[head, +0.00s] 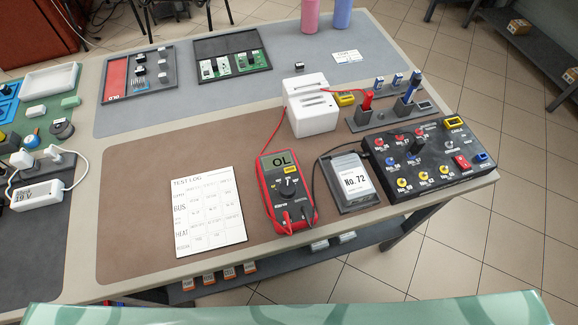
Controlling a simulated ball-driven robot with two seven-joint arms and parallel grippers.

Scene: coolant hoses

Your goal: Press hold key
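A red and dark grey multimeter (287,192) lies on the brown mat at the middle of the workbench. Its display (281,161) reads OL. A small yellow key (290,170) sits just below the display at the right; its lettering is too small to read. A round dial (289,187) is in the middle of the meter. Red and black leads plug into its lower end. Neither of my grippers is in view.
A black terminal box (398,184) and a grey cradle with a unit labelled No.72 (354,183) stand right of the meter. A white block (311,106) stands behind it. A test log sheet (209,211) lies to its left. Leads run from the meter towards the probe holder (363,119).

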